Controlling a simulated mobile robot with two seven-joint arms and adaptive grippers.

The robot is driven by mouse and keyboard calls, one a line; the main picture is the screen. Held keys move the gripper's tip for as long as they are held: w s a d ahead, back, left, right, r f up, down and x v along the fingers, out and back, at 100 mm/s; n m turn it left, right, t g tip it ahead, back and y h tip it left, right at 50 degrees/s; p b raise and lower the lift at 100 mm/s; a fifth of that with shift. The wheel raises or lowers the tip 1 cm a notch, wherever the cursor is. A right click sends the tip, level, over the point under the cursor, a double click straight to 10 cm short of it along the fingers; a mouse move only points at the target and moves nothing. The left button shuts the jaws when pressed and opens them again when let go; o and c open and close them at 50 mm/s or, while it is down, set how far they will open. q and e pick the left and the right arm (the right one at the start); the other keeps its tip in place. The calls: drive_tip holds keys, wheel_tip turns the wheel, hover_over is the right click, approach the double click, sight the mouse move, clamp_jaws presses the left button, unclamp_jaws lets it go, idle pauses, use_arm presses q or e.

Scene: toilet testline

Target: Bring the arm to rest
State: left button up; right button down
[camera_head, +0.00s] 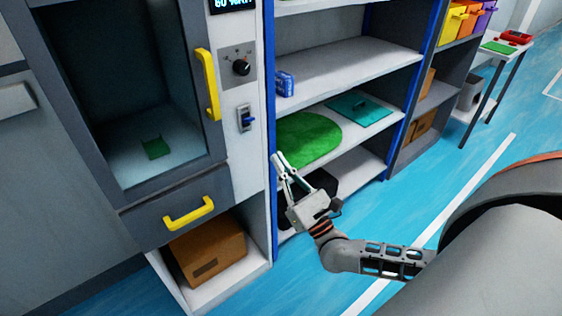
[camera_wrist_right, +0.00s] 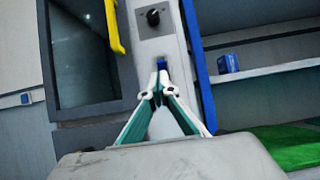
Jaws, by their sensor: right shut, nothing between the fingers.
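My right gripper (camera_head: 279,160) is in the middle of the head view, in front of the shelf unit with blue posts. Its fingers point up and away from me. In the wrist view the fingertips (camera_wrist_right: 159,76) meet, with nothing between them. The gripper appears apart from the shelf and the cabinet, though the exact gap cannot be told. My left gripper does not show in the head view.
A cabinet with a yellow handle (camera_head: 208,86), black knob (camera_head: 241,68) and blue switch (camera_head: 246,118) stands at left. The shelves hold a green round mat (camera_head: 305,139), a teal board (camera_head: 358,108) and a blue box (camera_head: 285,84). Blue floor (camera_head: 365,220) is open at right.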

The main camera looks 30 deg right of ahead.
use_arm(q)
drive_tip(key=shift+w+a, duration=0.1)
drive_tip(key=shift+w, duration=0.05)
use_arm(e)
drive_tip(key=s+a+f+n+g+y+p, duration=0.1)
drive_tip(key=s+a+f+n+g+y, duration=0.15)
drive_tip(key=a+f+n, duration=0.4)
drive_tip(key=s+a+f+n+g+y+p, duration=0.1)
drive_tip(key=s+a+f+n+g, duration=0.15)
drive_tip(key=n, duration=0.75)
drive_tip(key=s+a+f+n+g+y+p, duration=0.1)
drive_tip(key=s+a+f+n+g+y, duration=0.1)
drive_tip(key=s+a+f+n, duration=0.45)
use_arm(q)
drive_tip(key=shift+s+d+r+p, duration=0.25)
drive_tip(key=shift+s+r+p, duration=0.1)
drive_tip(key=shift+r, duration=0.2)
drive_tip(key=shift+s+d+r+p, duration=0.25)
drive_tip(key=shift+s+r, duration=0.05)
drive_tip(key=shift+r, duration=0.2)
use_arm(e)
drive_tip(key=s+d+f+n+g+h, duration=0.4)
drive_tip(key=s+f+n, duration=0.5)
drive_tip(key=n, duration=0.7)
wheel_tip(320, 180, down, 2)
drive_tip(key=g+h, duration=0.1)
drive_tip(key=g, duration=0.1)
drive_tip(key=shift+f+g, duration=0.2)
drive_tip(key=shift+g, duration=0.1)
